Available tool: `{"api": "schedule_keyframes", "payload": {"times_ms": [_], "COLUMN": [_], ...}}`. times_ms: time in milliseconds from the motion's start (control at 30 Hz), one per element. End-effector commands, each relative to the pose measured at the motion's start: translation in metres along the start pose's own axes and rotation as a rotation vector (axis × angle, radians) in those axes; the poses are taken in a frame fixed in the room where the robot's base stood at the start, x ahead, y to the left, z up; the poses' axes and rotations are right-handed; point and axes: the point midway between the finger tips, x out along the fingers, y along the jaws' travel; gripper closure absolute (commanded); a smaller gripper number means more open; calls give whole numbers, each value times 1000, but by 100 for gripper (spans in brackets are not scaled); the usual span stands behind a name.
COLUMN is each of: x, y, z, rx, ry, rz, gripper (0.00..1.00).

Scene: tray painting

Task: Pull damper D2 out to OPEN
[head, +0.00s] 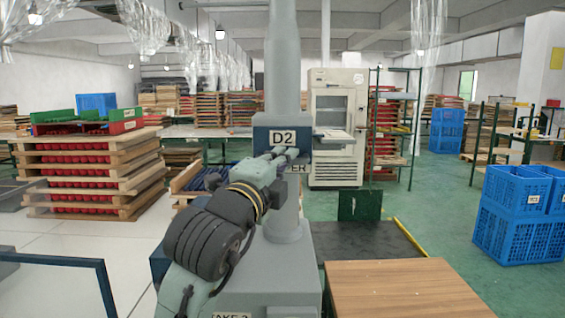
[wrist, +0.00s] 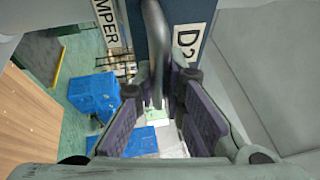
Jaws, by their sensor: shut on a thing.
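The damper D2 is a dark blue housing (head: 265,137) on a grey vertical duct (head: 284,60), with a white D2 label (head: 283,137) on its face. In the wrist view the D2 label (wrist: 187,42) shows rotated on the blue plate (wrist: 192,12). A dark grey metal handle (wrist: 156,45) runs out from the plate between the dark finger pads. My gripper (head: 288,153) is just below the D2 label; in the wrist view my gripper (wrist: 160,88) is shut on the handle. My arm hides the lower part of the damper in the head view.
A wooden tabletop (head: 405,285) is at front right. Blue crates (head: 515,210) stand on the green floor at right. Stacked wooden trays (head: 85,172) stand at left. A dark blue rail (head: 60,260) is at front left.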

Motion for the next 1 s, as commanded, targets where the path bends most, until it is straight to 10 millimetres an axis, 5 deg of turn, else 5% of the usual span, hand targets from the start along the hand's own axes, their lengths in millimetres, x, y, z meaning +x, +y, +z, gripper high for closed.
{"api": "schedule_keyframes", "payload": {"times_ms": [367,400,667,1000], "x": [-8,-8,-7,-8], "y": [0,0,-1,-1], "z": [-4,-4,-3,-2], "rx": [2,2,1,1], "ry": [2,3,1,-1], "rz": [3,3,2,1], "gripper": [100,87,70,69]}}
